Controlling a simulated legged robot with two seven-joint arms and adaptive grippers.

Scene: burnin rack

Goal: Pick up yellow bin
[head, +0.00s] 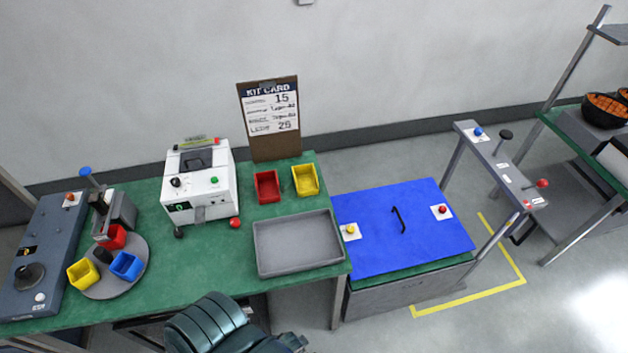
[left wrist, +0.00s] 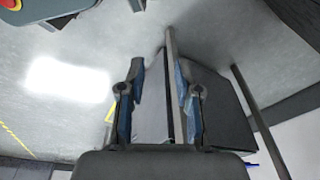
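Two yellow bins show in the head view. One yellow bin (head: 305,180) stands on the green table beside a red bin (head: 268,187), just below the kit card. The other yellow bin (head: 83,273) sits on a round grey turntable (head: 104,290) at the left, with a red bin (head: 112,238) and a blue bin (head: 126,266). My left gripper (left wrist: 158,90) shows in the left wrist view with its blue-padded fingers apart and nothing visible held between them. It is away from both yellow bins. My right gripper is not in view.
An empty grey tray (head: 298,244) lies in front of the upright bins. A white machine (head: 200,182) and the kit card board (head: 270,118) stand behind. A blue-topped panel (head: 400,228) is to the right. Part of my body covers the table's front edge.

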